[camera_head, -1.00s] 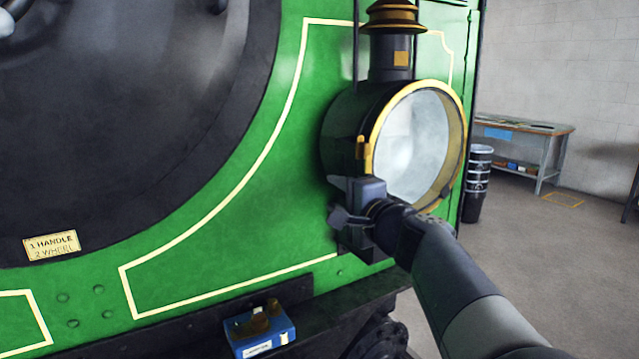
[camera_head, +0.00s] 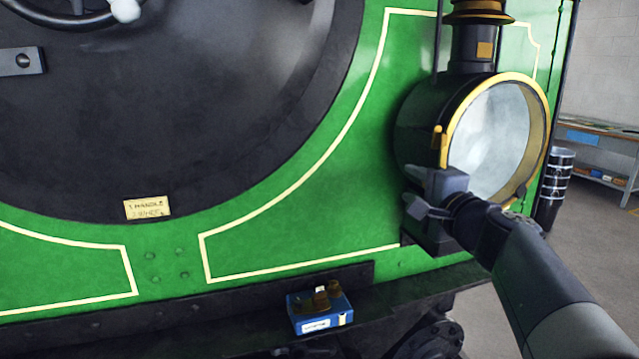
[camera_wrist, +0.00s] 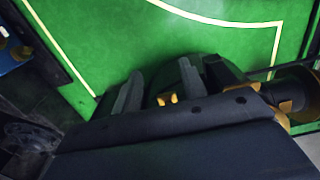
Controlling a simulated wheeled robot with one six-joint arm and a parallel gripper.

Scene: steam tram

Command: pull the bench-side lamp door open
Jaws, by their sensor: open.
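The lamp (camera_head: 415,125) is a black drum on the green tram front, at the right of the head view. Its round glass door (camera_head: 495,140) has a brass rim and appears to sit against the drum. A small brass tab (camera_head: 439,140) stands on the rim's left side. My gripper (camera_head: 422,190) is just below that tab, at the lamp's lower left. In the wrist view my gripper (camera_wrist: 157,92) has its two dark fingers apart, with small brass pieces (camera_wrist: 167,99) showing between them. I cannot tell whether the fingers touch the lamp; my gripper hides its lower left.
A blue box (camera_head: 320,313) with brass parts on it sits on the dark ledge (camera_head: 385,300) below. A black bin (camera_head: 553,190) and a workbench (camera_head: 605,150) stand behind at the right. A small plate (camera_head: 148,208) is on the black round front.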

